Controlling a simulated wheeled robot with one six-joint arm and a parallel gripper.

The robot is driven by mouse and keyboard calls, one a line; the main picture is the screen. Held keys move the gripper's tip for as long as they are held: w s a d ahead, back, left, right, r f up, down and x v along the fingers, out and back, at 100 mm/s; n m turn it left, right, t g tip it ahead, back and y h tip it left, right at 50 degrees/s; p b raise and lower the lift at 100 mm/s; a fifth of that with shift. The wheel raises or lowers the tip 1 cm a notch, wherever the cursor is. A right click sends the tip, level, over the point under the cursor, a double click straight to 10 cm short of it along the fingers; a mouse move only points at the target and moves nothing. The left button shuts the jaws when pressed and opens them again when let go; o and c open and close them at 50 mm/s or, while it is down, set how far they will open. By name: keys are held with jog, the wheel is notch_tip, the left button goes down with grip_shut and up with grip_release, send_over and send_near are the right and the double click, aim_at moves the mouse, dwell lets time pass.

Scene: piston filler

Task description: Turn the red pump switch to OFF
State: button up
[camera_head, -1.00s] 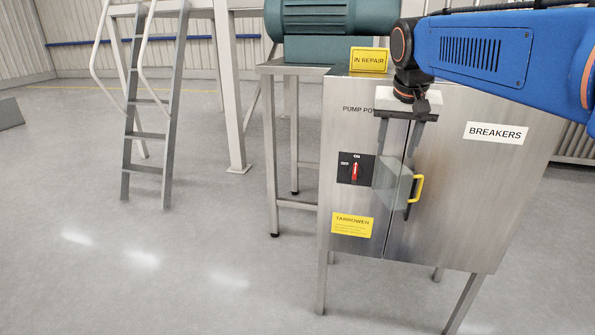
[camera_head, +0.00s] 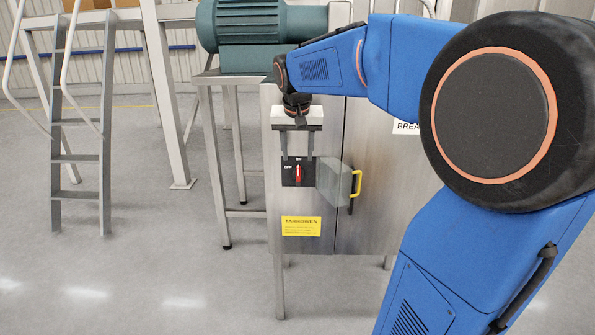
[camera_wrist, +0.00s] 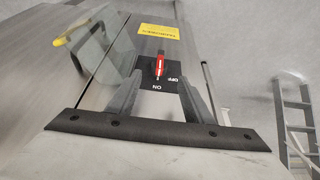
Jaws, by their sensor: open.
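The red pump switch (camera_head: 298,174) is on a black plate (camera_head: 287,181) on the steel cabinet's left door. Its handle stands upright, pointing at the ON mark; the OFF mark is to its left. In the wrist view the switch (camera_wrist: 160,63) shows between the fingers, its white-tipped end toward ON. My gripper (camera_head: 298,157) is open and empty, pointing down just above the switch, one finger toward each side. The fingers also show in the wrist view (camera_wrist: 160,78). I cannot tell whether they touch the plate.
A clear cover (camera_head: 332,184) stands swung open right of the switch, close to a finger. A yellow label (camera_head: 301,226) is below the switch. A ladder (camera_head: 78,130) stands at left; the floor before the cabinet is clear.

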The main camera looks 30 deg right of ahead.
aim_at(298, 167)
jog(key=x, duration=0.8)
jog(key=shift+f, duration=0.15)
jog(key=c, duration=1)
